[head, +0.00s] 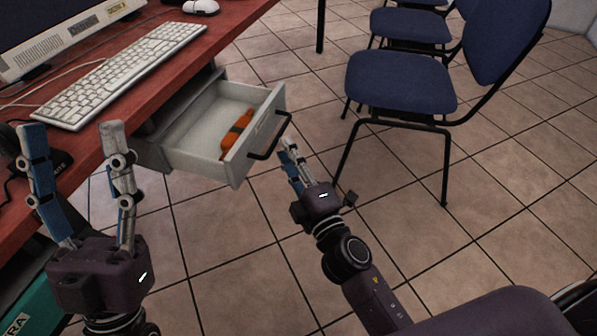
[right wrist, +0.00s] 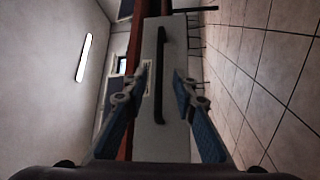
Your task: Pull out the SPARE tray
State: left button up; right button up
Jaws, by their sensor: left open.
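A light grey tray (head: 232,168) is pulled part way out from under the red desk, its front facing right. It has a black bar handle (head: 268,138), and an orange object (head: 237,133) lies inside. My right gripper (head: 287,147) is just right of the handle. In the right wrist view its fingers (right wrist: 160,85) are open, with the handle (right wrist: 166,75) ahead between them; I cannot tell whether they touch it. A small label on the front is too small to read. My left gripper (head: 72,132) is open and empty, left of the tray by the desk edge.
The red desk (head: 150,80) carries a keyboard (head: 125,75), a monitor (head: 50,35) and a white mouse (head: 201,6). Blue chairs (head: 400,80) stand at the upper right.

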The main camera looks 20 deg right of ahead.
jog(key=r+v, duration=0.1)
jog(key=v, duration=0.5)
jog(key=shift+s+f, duration=0.15)
jog(key=shift+f, duration=0.35)
